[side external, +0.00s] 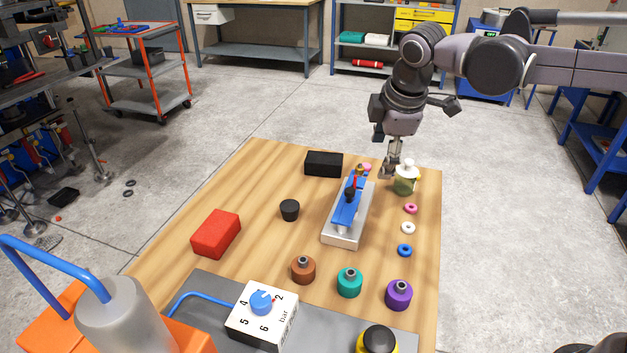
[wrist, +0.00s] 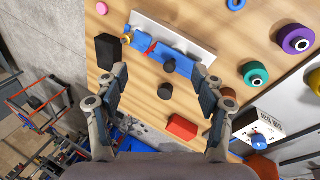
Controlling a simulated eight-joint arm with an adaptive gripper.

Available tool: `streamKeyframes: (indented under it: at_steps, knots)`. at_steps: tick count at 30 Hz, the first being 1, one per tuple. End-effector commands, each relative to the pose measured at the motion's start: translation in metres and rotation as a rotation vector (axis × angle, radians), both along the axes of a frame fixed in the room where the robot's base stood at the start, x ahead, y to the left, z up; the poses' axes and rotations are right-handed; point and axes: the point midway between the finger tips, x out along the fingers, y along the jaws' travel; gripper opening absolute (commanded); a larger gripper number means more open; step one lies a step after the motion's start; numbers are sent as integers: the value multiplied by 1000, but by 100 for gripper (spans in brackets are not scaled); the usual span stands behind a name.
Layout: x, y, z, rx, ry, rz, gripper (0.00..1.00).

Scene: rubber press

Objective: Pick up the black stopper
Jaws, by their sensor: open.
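The black stopper (side external: 289,210) is a small tapered plug standing on the wooden table, left of the white-based fixture. In the wrist view it (wrist: 165,91) lies between my two fingers, lower in the picture than the fixture. My gripper (side external: 389,170) is open and empty. In the side view it is at the far right part of the table, beside a yellowish bottle (side external: 406,181) and well away from the stopper. The wrist view shows the gripper's fingers (wrist: 160,78) spread wide, with nothing between them at fingertip level.
The fixture (side external: 343,233) carries a blue strip with a dark knob (side external: 350,193). A black block (side external: 324,163), a red block (side external: 216,233), brown (side external: 303,271), teal (side external: 349,284) and purple (side external: 398,295) pieces and small rings surround it. Bare wood surrounds the stopper.

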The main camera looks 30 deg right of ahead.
Motion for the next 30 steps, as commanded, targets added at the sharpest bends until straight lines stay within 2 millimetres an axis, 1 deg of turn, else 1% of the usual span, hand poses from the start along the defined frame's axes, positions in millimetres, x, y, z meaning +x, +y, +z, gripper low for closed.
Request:
streamKeyframes:
  at_steps: [1,3,5,9,13,15,18,21,24,26,30]
  knots:
    - [13,14,-1,-38,21,69,69]
    - [27,30,-4,-93,52,164,69]
    - [38,45,-7,-137,79,244,69]
    - [61,80,-19,-243,143,428,69]
    - [77,114,-35,-338,205,598,69]
    - [83,131,-44,-382,237,681,69]
    - [89,151,-56,-438,276,781,69]
    - [91,165,-66,-477,307,851,69]
    - [92,172,-71,-499,323,891,69]
    - [93,174,-75,-504,330,904,69]
    - [97,169,-90,-506,331,905,69]
